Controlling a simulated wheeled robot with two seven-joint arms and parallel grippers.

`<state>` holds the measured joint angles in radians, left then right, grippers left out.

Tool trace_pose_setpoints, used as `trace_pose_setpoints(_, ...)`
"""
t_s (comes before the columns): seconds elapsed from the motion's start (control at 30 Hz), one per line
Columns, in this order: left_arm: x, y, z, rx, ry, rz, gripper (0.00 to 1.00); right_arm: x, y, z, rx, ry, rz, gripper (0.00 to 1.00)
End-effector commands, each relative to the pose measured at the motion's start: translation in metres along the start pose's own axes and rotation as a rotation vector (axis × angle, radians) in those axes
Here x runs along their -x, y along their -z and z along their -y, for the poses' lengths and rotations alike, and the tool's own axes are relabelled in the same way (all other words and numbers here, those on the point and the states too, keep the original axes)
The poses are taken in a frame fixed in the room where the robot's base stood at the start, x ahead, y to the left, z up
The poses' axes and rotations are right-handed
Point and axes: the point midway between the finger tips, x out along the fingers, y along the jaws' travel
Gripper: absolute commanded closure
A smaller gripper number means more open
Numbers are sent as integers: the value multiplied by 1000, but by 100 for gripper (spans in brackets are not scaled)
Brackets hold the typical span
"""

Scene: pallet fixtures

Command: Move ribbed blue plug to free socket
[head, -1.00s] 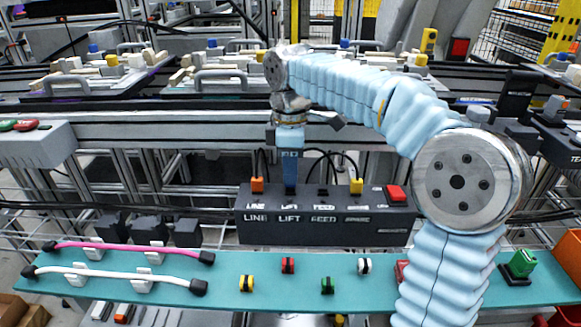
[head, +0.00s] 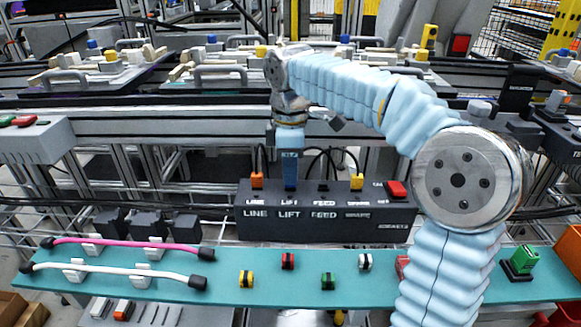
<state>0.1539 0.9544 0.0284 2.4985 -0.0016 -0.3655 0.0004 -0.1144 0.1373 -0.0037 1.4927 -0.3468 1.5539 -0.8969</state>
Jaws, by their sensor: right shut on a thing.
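A dark socket box (head: 300,230) stands in the middle of the head view, with LINE, LIFT, FEED and a fainter label in a row. My right gripper (head: 290,187) points straight down over the LIFT position, shut on the blue plug, which I cannot clearly tell from the blue gripper parts. Its ribs and lower end are hidden. An orange plug (head: 257,180) stands at LINE, left of the gripper. A small dark piece (head: 323,186) is at FEED. A yellow plug (head: 357,182) stands at the fourth position. My left gripper is not in view.
A red button (head: 397,189) is at the box's right end. In front lies a teal shelf (head: 420,287) with pink (head: 125,245) and white (head: 120,274) cables in clips and several small coloured pieces. Dark cables arch behind the plugs. A grey rail (head: 180,125) runs behind.

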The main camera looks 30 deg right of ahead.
Motion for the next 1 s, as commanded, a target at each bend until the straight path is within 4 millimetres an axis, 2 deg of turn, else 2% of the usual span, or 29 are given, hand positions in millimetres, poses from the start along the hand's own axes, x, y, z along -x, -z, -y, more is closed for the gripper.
trace_pose_setpoints(0.23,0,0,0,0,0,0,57,0,0,0,0,0,0,100)
trace_pose_setpoints(0.27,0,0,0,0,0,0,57,0,0,0,0,0,0,78)
trace_pose_setpoints(0.43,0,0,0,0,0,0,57,0,0,0,0,-1,0,53)
trace_pose_setpoints(0.77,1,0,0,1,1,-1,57,3,0,0,0,-1,-1,53)
trace_pose_setpoints(0.87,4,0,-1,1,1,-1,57,15,0,-1,-1,-2,-2,53)
trace_pose_setpoints(1.0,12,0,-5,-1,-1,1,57,48,1,-1,-1,-4,-3,53)
